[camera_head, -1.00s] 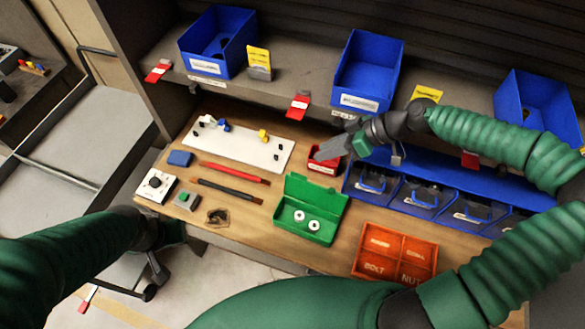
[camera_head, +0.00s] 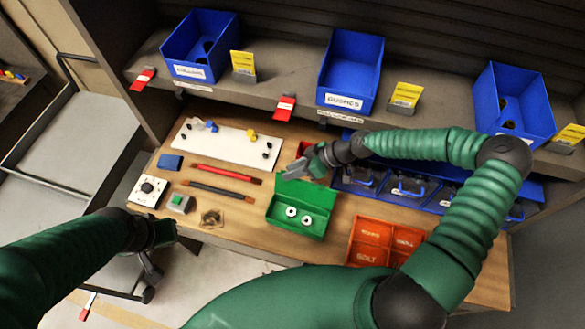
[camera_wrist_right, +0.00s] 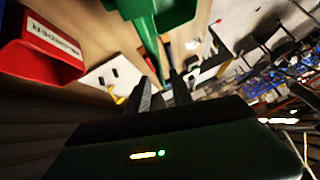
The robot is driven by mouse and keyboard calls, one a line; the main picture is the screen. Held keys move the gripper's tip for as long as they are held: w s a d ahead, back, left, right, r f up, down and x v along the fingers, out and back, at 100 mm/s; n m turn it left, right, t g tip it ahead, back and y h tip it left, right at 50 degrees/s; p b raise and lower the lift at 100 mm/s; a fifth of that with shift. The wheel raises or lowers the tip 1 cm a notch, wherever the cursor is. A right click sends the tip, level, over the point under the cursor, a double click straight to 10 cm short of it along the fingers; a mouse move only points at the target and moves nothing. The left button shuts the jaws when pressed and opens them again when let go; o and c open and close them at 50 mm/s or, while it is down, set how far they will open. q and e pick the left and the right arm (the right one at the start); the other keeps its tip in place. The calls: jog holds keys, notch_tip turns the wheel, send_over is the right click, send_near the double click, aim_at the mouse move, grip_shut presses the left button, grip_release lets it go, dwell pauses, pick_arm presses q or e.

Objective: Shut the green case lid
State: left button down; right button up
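The green case (camera_head: 300,222) stands on the wooden bench with its lid (camera_head: 306,190) raised at the back. Two white rings lie inside it. My right gripper (camera_head: 302,168) is at the lid's upper edge, coming in from behind and the right. In the right wrist view, the green case (camera_wrist_right: 172,12) is at the top and the narrow lid edge runs down toward the gap between my fingers (camera_wrist_right: 163,92). The fingers look apart; whether they touch the lid is unclear. My left gripper (camera_head: 162,232) is beyond the bench's front left edge, its fingers unclear.
An orange divided tray (camera_head: 352,250) stands right of the case. Two rods (camera_head: 228,173) and a white board (camera_head: 205,145) lie to the left. A shelf with blue bins runs above.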

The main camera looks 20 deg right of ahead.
jog(key=shift+c, duration=0.5)
grip_shut()
dwell(0.8)
